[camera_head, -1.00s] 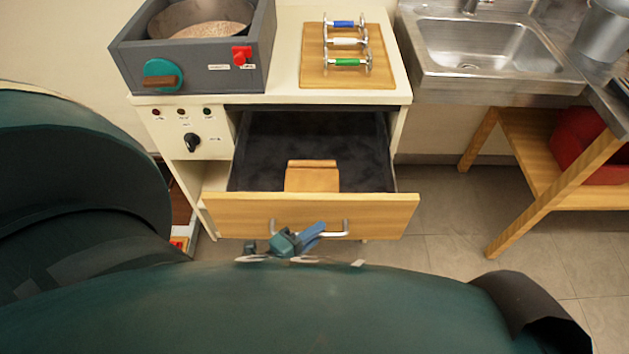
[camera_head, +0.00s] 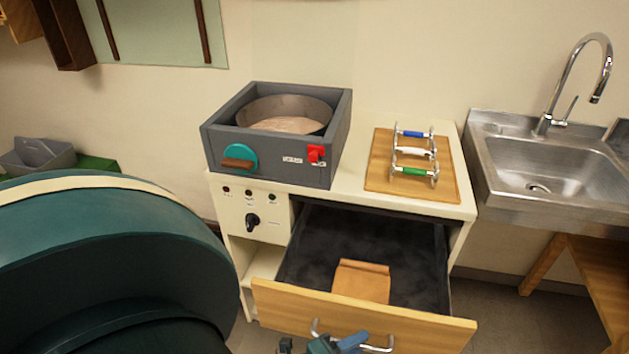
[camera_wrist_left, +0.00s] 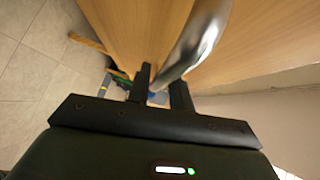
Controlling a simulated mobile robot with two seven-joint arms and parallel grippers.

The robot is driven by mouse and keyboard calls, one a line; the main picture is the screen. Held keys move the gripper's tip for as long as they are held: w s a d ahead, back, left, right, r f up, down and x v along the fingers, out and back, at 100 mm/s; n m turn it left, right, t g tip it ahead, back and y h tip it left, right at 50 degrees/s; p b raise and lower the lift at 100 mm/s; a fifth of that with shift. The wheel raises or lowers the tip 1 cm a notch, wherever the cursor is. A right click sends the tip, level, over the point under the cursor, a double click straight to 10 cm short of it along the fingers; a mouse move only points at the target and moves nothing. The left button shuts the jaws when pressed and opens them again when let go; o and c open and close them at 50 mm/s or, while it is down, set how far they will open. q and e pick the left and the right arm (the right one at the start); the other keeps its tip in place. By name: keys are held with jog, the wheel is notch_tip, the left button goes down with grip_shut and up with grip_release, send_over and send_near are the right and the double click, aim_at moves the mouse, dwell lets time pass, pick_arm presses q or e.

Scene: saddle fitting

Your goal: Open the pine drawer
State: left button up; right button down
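The pine drawer (camera_head: 400,320) is pulled well out of the cream cabinet. Its dark-lined inside shows, with a tan wooden block (camera_head: 361,282) in it. The silver bar handle (camera_head: 316,328) is on its front, and it also shows in the wrist view (camera_wrist_left: 197,38). My left gripper (camera_head: 335,345) is at this handle, partly cut off by the head view's lower edge. In the wrist view its two fingers (camera_wrist_left: 162,88) stand either side of the bar, with little gap, and look shut on it. My right gripper is not in view.
A grey box (camera_head: 268,178) with a round pan and a teal knob stands on the cabinet top (camera_head: 352,192). A wooden board (camera_head: 380,178) with several coloured handles lies beside it. A steel sink (camera_head: 560,165) is at the right. Floor shows right of the drawer.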

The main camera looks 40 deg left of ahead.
pick_arm(q)
jog(key=v, duration=1.2)
jog(key=shift+s, duration=0.4)
jog(key=shift+a+r, duration=0.1)
